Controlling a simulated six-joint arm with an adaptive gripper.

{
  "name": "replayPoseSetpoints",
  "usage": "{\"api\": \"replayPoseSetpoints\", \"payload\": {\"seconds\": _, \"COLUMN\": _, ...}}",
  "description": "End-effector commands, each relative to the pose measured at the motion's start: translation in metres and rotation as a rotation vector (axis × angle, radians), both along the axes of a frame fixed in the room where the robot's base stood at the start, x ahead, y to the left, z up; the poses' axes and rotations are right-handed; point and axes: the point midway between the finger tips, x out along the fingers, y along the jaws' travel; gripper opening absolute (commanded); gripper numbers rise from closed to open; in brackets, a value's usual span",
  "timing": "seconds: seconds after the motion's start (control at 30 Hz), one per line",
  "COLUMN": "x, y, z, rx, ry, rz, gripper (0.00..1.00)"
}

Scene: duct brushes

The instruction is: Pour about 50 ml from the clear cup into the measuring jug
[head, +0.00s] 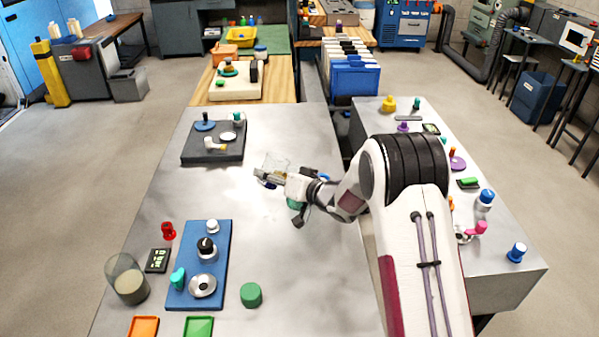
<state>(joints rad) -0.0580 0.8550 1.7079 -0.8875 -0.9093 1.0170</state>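My gripper (266,179) is over the middle of the grey table, reaching in from the right. A small see-through vessel (277,160) shows right at its fingers, with a yellowish tint low down. The fingers overlap it in the picture, and I cannot tell whether they are closed on it. A larger clear, round vessel (125,268) stands upright at the table's front left, with pale, cream-coloured liquid in its lower part. No scale marks can be made out on either vessel, so I cannot tell for sure which is the cup and which the jug.
A blue board (226,262) with knobs and a round metal dish is right of the large vessel. A small dark display (157,260), red piece (168,231) and green cylinder (251,295) stand nearby. A dark board (190,152) lies farther back. The table's middle is mostly clear.

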Motion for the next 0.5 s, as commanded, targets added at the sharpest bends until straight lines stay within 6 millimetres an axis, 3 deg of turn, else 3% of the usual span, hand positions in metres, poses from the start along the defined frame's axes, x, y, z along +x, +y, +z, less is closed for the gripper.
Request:
{"api": "replayPoseSetpoints", "payload": {"seconds": 0.13, "x": -0.003, "y": 0.004, "z": -0.003, "rx": -0.04, "ry": -0.023, "rz": 0.002, "gripper": 0.2}}
{"api": "replayPoseSetpoints", "payload": {"seconds": 0.5, "x": -0.006, "y": 0.01, "z": -0.035, "rx": -0.113, "ry": -0.071, "rz": 0.003, "gripper": 0.2}}
